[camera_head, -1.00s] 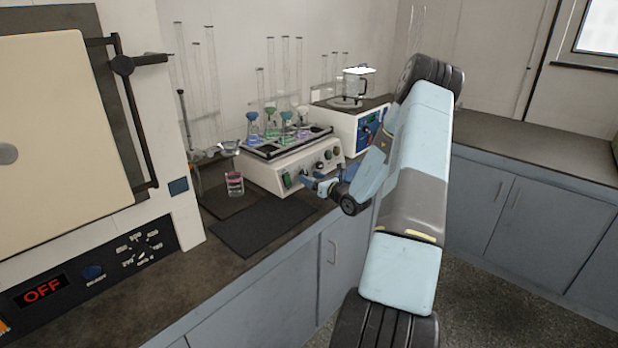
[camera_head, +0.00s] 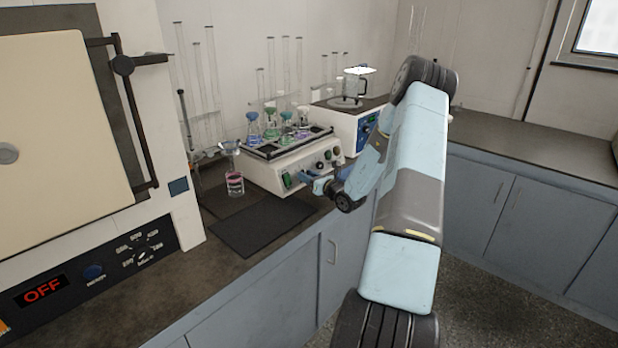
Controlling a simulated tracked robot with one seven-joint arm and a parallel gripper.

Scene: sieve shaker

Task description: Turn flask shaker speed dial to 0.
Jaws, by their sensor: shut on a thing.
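The flask shaker (camera_head: 262,175) is a white box on the bench with a dark tray on top that holds several flasks with coloured liquid. Its front panel carries a green switch (camera_head: 287,181) at the left and several knobs, among them a dark knob (camera_head: 320,166). My gripper (camera_head: 305,178) is at the lower part of this panel, right of the green switch. It is shut on a small dial there, which the fingers mostly hide. The dial's marks and setting are too small to read.
A white hotplate unit (camera_head: 345,127) with a glass vessel stands right of the shaker. A flask with pink liquid (camera_head: 235,184) stands left of it. A dark mat (camera_head: 262,226) lies clear in front. A large oven (camera_head: 60,130) fills the left.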

